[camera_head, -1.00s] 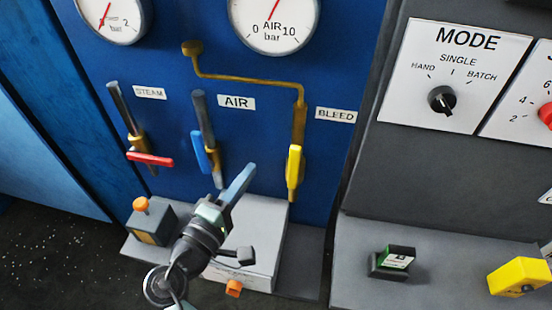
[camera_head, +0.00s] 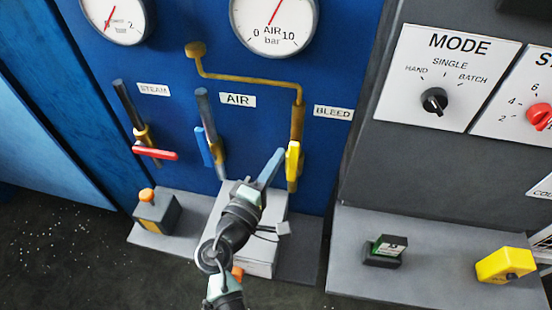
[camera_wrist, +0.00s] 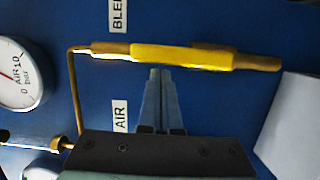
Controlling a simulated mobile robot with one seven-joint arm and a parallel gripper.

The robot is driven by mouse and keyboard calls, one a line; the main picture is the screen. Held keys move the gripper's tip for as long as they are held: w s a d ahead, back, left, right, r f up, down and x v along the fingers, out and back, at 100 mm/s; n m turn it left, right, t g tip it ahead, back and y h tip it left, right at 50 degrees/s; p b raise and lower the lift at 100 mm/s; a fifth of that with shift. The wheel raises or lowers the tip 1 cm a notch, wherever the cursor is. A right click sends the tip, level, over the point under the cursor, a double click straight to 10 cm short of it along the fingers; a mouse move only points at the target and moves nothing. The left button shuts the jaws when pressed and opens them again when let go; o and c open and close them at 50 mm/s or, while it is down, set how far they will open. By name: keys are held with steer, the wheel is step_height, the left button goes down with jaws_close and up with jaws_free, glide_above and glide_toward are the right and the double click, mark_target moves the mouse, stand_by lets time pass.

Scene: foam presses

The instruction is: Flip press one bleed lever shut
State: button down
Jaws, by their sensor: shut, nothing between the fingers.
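In the wrist view the lever (camera_wrist: 180,57) lies across the upper middle. My gripper (camera_head: 279,152) is shut and empty, its fingertips just left of the lever. In the wrist view the shut fingertips (camera_wrist: 159,72) lie just below the lever's edge; I cannot tell whether they touch it.
The blue air lever (camera_head: 207,146) and red steam lever (camera_head: 155,153) are to the left. A grey box (camera_head: 266,258) stands below my gripper. A grey console with a MODE knob (camera_head: 434,101) is at right.

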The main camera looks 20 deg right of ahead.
mark_target(297, 158)
steer(key=shift+s+d+r+m, duration=0.1)
steer(key=shift+s+d+m, duration=0.15)
steer(key=shift+d+m, duration=0.25)
steer(key=d+m+b, duration=0.1)
steer(key=s+d+m+y+b, duration=0.1)
steer(key=m, duration=0.1)
steer(key=shift+s+g, duration=0.25)
steer(key=shift+g, duration=0.05)
steer(key=s+d+f+m+t+y+b, duration=0.1)
steer(key=s+d+f+m+y+b, duration=0.2)
steer(key=m, duration=0.7)
steer(key=shift+s+d+f+y+b, duration=0.3)
steer(key=shift+s+d+f+b, duration=0.25)
steer(key=shift+d+f+b, duration=0.85)
steer(key=shift+d+r+b, duration=0.15)
steer(key=shift+r+b, duration=0.1)
steer(key=shift+b, duration=0.25)
steer(key=shift+r, duration=0.1)
